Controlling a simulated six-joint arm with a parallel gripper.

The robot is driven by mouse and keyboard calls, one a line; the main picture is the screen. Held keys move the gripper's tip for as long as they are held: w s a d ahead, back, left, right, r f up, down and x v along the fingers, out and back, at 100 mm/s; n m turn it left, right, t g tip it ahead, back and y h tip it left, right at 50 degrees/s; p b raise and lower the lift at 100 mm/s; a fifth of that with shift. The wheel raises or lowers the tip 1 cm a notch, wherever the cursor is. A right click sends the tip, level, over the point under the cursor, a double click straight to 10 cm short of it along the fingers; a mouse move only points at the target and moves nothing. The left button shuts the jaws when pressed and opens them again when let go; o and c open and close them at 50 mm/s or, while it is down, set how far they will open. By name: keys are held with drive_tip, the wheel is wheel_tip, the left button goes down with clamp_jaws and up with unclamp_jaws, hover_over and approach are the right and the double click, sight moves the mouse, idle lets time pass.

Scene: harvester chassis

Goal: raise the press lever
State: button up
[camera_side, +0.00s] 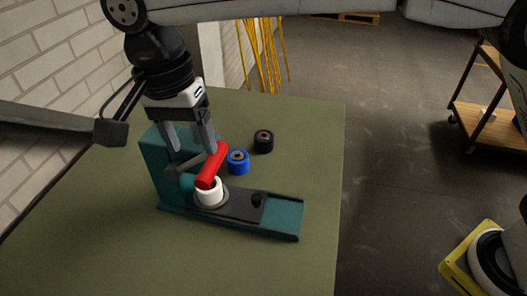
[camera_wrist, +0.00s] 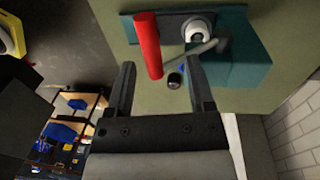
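The teal press (camera_side: 159,165) stands on the green table, with its base plate (camera_side: 286,214) running to the right. Its lever has a red handle (camera_side: 212,166) on a grey arm (camera_side: 184,167). The handle slants down over a white bushing (camera_side: 209,193) seated on the press. My gripper (camera_side: 192,151) is open above the lever, with one fingertip close to the handle's upper end. In the wrist view my gripper (camera_wrist: 161,62) is empty; the red handle (camera_wrist: 147,45) reaches between the fingertips, nearer the left finger. I cannot tell whether they touch.
A blue bushing (camera_side: 238,162) and a black bushing (camera_side: 264,141) stand on the green table (camera_side: 310,150) behind the press. A brick wall (camera_side: 60,65) rises at left. The table's right side is clear.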

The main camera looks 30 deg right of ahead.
drive_tip(key=shift+w+a+r, duration=0.1)
drive_tip(key=shift+r, duration=1.2)
drive_tip(key=w+d+f+n+t, duration=0.1)
drive_tip(key=d+f, duration=0.3)
drive_tip(key=d, duration=0.3)
drive_tip(key=w+d+f+n+y, duration=0.1)
drive_tip(key=w+d+f+n, duration=0.15)
drive_tip(key=d, duration=0.45)
drive_tip(key=w+d+f+n+t, duration=0.1)
drive_tip(key=d+f, duration=0.3)
drive_tip(key=d, duration=0.3)
drive_tip(key=s+d+f+n, duration=0.2)
drive_tip(key=s+d+f, duration=0.3)
drive_tip(key=d, duration=0.3)
drive_tip(key=s+d+f+n+t, duration=0.1)
drive_tip(key=s+d+f+n, duration=0.1)
drive_tip(key=s+d+f, duration=0.3)
drive_tip(key=s+d, duration=0.3)
drive_tip(key=shift+d+t, duration=0.3)
drive_tip(key=shift+d, duration=0.05)
drive_tip(key=shift+o, duration=0.2)
drive_tip(key=shift+r+n, duration=0.1)
drive_tip(key=shift+n, duration=0.15)
